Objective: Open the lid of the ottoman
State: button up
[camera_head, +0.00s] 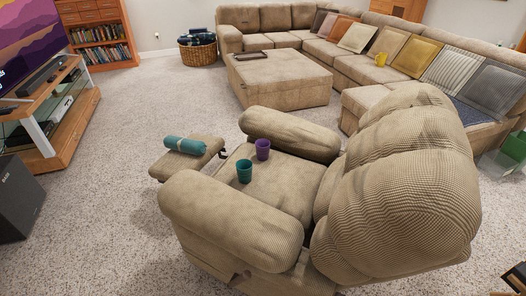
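The ottoman (290,88) is a large, square, beige upholstered block in front of the sectional sofa, at the upper middle of the head view. Its top looks flat and closed, with no gap visible along the edge. A dark flat tray (250,56) lies on its top near the far left. My gripper is not in view, so its opening and anything in it cannot be seen.
A beige recliner (400,190) with its footrest out stands between me and the ottoman. A teal cup (244,171) and purple cup (263,149) sit on its seat; a teal roll (185,145) lies on the footrest. Open carpet (150,85) lies left of the ottoman.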

aim_at(265, 77)
jog(key=i+j+u, duration=0.3)
jog(key=j+u, duration=0.15)
jog(key=j, duration=0.25)
jog(key=i+j+u, duration=0.4)
jog(key=j, duration=0.2)
jog(key=i+j+u, duration=0.85)
jog(key=i+j+z, duration=0.2)
jog(key=i, duration=0.4)
jog(key=i+z, duration=0.15)
jog(key=i, duration=0.5)
jog(key=i+l+z, duration=0.15)
jog(key=i+z, duration=0.3)
jog(key=i, duration=0.45)
jog(key=i+j+z, duration=0.15)
jog(key=i+z, duration=0.3)
jog(key=i, duration=0.45)
jog(key=i+z, duration=0.25)
jog(key=i, duration=0.7)
jog(key=i+j+z, duration=0.2)
jog(key=i, duration=0.75)
jog(key=i+z, duration=0.3)
jog(key=i, duration=0.65)
jog(key=i+j+z, duration=0.1)
jog(key=i+z, duration=0.25)
jog(key=i, duration=0.55)
jog(key=i+l+z, duration=0.1)
jog(key=i, duration=0.3)
jog(key=i+l, duration=0.25)
jog(key=i+l+z, duration=0.15)
jog(key=i, duration=0.35)
